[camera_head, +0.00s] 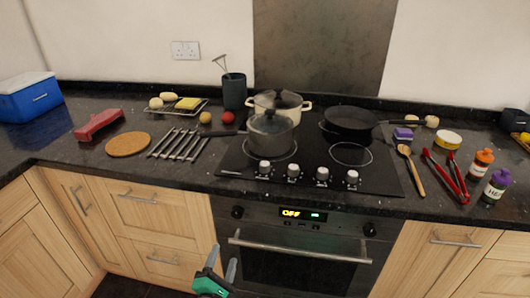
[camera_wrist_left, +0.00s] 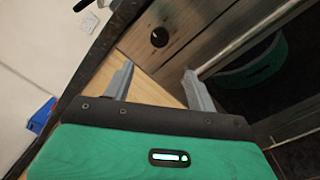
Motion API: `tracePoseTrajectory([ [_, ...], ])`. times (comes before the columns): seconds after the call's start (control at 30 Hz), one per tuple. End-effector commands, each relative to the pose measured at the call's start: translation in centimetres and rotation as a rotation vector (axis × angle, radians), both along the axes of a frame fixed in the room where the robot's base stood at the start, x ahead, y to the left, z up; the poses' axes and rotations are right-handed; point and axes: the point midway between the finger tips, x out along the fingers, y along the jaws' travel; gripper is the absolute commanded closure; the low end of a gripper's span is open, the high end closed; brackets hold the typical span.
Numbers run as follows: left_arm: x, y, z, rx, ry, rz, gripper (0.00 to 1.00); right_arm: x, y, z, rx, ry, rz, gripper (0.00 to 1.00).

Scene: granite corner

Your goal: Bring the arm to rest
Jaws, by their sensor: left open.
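My left gripper (camera_head: 221,266) shows at the bottom of the head view, in front of the oven and below the worktop edge. Its two grey fingers are apart with nothing between them. In the left wrist view the open fingers (camera_wrist_left: 158,88) point at the wooden drawer front and the oven's control panel, and they hold nothing. My right gripper is in neither view.
The oven handle (camera_head: 298,248) sticks out right of my left gripper. The granite worktop (camera_head: 185,178) runs above it. A lidded pot (camera_head: 270,136), a cream pot (camera_head: 290,104) and a black pan (camera_head: 350,122) stand on the hob (camera_head: 315,172). Red tongs (camera_head: 446,178) lie right.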

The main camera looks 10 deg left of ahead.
Motion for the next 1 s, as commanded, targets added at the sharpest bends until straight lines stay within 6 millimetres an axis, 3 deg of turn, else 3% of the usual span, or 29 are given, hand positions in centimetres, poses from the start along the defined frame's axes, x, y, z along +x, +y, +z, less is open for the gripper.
tracePoseTrajectory([
  [0.07, 0.0, -0.2, -0.8, 0.029, 0.017, -0.006, 0.43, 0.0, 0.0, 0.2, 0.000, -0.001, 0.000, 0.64],
  [0.17, -0.2, -0.8, -3.9, 0.141, 0.077, -0.034, 0.43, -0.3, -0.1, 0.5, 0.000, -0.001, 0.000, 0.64],
  [0.27, -1.2, -1.7, -9.5, 0.343, 0.181, -0.096, 0.43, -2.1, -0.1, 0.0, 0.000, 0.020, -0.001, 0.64],
  [0.33, -2.6, -2.3, -14.3, 0.515, 0.266, -0.164, 0.43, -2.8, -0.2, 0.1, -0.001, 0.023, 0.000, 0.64],
  [0.47, -6.8, -2.7, -23.2, 0.830, 0.412, -0.328, 0.43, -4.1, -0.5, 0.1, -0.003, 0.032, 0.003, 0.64],
  [0.6, -13.3, -2.1, -31.7, 1.146, 0.543, -0.555, 0.43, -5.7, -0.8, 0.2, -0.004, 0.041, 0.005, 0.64],
  [0.7, -19.0, -0.9, -36.9, 1.350, 0.616, -0.747, 0.43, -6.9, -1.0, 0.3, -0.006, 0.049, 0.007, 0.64],
  [0.83, -27.2, 1.3, -42.0, 1.579, 0.680, -1.025, 0.43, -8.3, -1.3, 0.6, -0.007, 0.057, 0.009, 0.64],
  [1.0, -37.1, 4.7, -45.8, 1.788, 0.705, -1.377, 0.43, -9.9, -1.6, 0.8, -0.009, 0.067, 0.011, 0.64],
])
